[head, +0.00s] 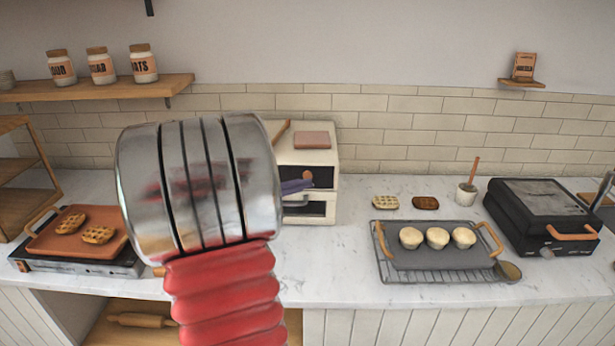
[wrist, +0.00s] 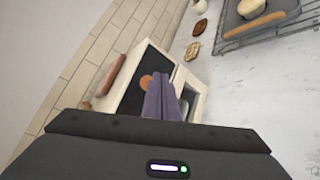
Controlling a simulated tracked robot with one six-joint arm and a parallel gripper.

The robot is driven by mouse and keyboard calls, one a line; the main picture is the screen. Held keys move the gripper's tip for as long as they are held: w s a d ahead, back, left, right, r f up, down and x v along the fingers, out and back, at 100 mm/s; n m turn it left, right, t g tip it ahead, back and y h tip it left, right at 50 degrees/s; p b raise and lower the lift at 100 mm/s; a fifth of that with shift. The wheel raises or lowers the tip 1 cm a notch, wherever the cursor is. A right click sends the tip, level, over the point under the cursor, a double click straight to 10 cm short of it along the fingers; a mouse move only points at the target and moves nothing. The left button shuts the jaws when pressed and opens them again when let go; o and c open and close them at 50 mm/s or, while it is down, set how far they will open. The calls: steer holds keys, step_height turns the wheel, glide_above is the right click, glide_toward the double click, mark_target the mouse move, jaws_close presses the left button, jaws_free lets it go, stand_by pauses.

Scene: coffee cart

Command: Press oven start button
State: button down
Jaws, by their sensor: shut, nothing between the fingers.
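The oven (head: 323,158) is a cream-white box on the counter against the tiled wall, its left part hidden behind my arm in the head view. It also shows in the wrist view (wrist: 190,77), tilted. A round orange-brown button (head: 308,174) sits on its dark front; in the wrist view it (wrist: 146,82) is just left of the fingertips. My gripper (head: 308,183) has purple fingers, shut and empty, in front of the oven's face just below the button. The fingers (wrist: 158,77) point toward the oven front. I cannot tell whether they touch it.
A reddish block (head: 312,140) lies on the oven. To the right are two small pastries, a dark tray (head: 420,258) with three pale muffins on a rack, and a black grill (head: 545,214). At left, an orange tray (head: 68,246) holds two waffles.

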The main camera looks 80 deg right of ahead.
steer(key=shift+d, duration=0.15)
stand_by(0.7)
steer(key=shift+d, duration=0.3)
steer(key=shift+w+d, duration=0.1)
steer(key=shift+d, duration=0.25)
stand_by(0.8)
steer(key=shift+a, duration=0.8)
steer(key=shift+s, duration=0.2)
steer(key=a, duration=0.2)
steer(key=s+a, duration=0.1)
steer(key=a, duration=0.2)
stand_by(0.5)
steer(key=shift+d, duration=0.1)
stand_by(0.8)
